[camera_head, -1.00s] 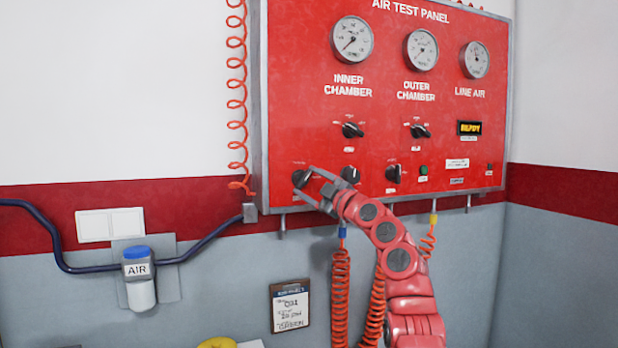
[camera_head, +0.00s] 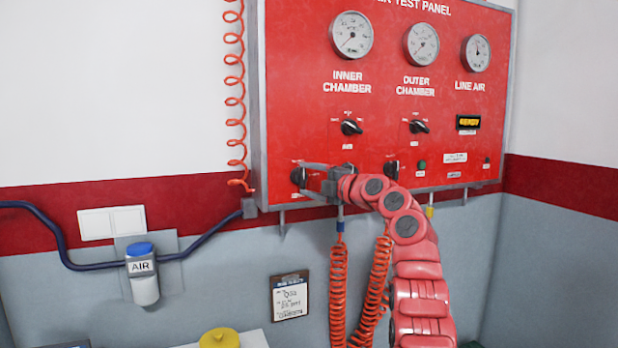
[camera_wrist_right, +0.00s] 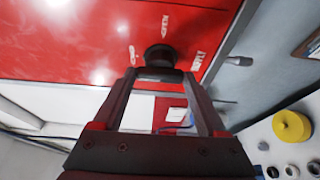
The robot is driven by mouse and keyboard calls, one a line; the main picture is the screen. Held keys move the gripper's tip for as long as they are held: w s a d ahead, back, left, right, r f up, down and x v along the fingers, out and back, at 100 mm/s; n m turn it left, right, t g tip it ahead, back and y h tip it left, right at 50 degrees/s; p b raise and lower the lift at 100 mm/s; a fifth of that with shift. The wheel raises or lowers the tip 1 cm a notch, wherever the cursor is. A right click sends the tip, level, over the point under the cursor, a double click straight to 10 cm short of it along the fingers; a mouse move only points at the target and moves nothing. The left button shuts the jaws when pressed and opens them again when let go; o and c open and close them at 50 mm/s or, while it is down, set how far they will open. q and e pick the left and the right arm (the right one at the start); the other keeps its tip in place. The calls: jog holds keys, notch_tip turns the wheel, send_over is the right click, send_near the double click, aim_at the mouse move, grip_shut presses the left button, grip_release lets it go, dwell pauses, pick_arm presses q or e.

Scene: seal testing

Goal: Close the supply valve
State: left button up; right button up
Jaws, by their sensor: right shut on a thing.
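The supply valve is a black knob (camera_head: 297,175) at the lower left of the red air test panel (camera_head: 300,110). My right gripper (camera_head: 304,178) reaches it from the right and is shut on it. The fingers partly hide the knob in the head view. In the right wrist view the round knob (camera_wrist_right: 159,55) sits between the tips of the gripper (camera_wrist_right: 158,75), with small white labels around it, one seeming to read SUPPLY. The exact angle of the knob's handle is hard to tell. My left gripper is not in view.
Other black knobs, such as the inner chamber knob (camera_head: 351,127), sit above and to the right. Coiled orange hoses (camera_head: 338,290) hang below the panel beside my right arm. A clipboard (camera_head: 290,296) and an AIR unit (camera_head: 142,272) are on the wall. A yellow lidded object (camera_head: 219,338) stands below.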

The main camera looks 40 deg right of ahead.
dwell(0.4)
jog(key=o, duration=1.3)
jog(key=shift+w, duration=0.1)
jog(key=shift+s+d+f+b, duration=0.1)
jog(key=shift+s+b, duration=0.2)
jog(key=shift+s, duration=0.15)
jog(key=s+d+b, duration=0.2)
jog(key=s+b, duration=0.5)
jog(key=s, duration=0.9)
jog(key=shift+s+d, duration=0.2)
jog(key=shift+d, duration=0.05)
